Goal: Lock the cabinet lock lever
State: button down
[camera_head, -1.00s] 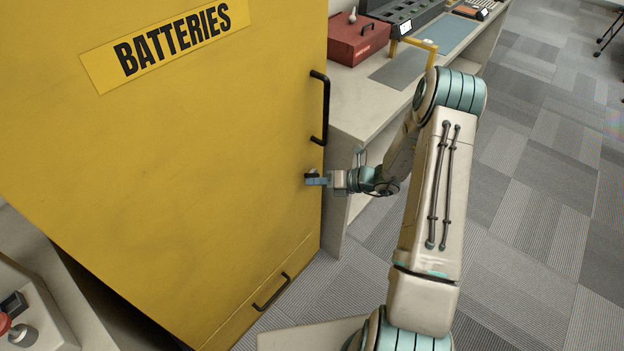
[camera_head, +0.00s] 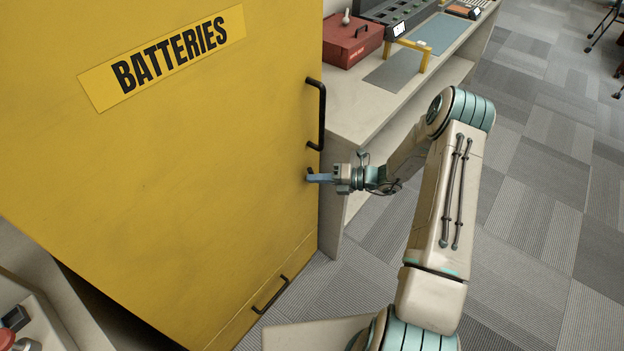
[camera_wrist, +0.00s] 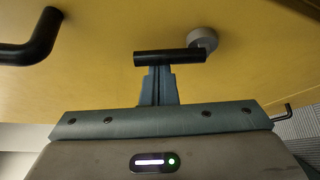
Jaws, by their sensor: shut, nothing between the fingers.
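The yellow cabinet (camera_head: 170,180), marked BATTERIES, fills the left of the head view. Its lock lever (camera_wrist: 170,56) is a short black bar on a round grey base (camera_wrist: 203,38), seen in the wrist view. The bar lies level across the picture, with the base at its right end. My gripper (camera_wrist: 158,72) is shut, with its blue fingertips right at the bar; the bar hides the very tips, and I cannot tell whether they touch. In the head view my gripper (camera_head: 312,177) is at the cabinet's right edge, mostly covering the lever.
A black door handle (camera_head: 321,115) stands just above my gripper, and its end shows at the wrist view's upper left (camera_wrist: 40,38). A lower handle (camera_head: 270,294) is near the floor. A counter (camera_head: 350,110) with a red box (camera_head: 352,42) stands right of the cabinet.

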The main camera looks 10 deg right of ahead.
dwell(0.4)
jog(key=s+d+b, duration=0.1)
jog(key=s+d, duration=0.5)
jog(key=d, duration=0.1)
jog(key=shift+d+r, duration=0.15)
jog(key=shift+d, duration=0.1)
dwell(0.6)
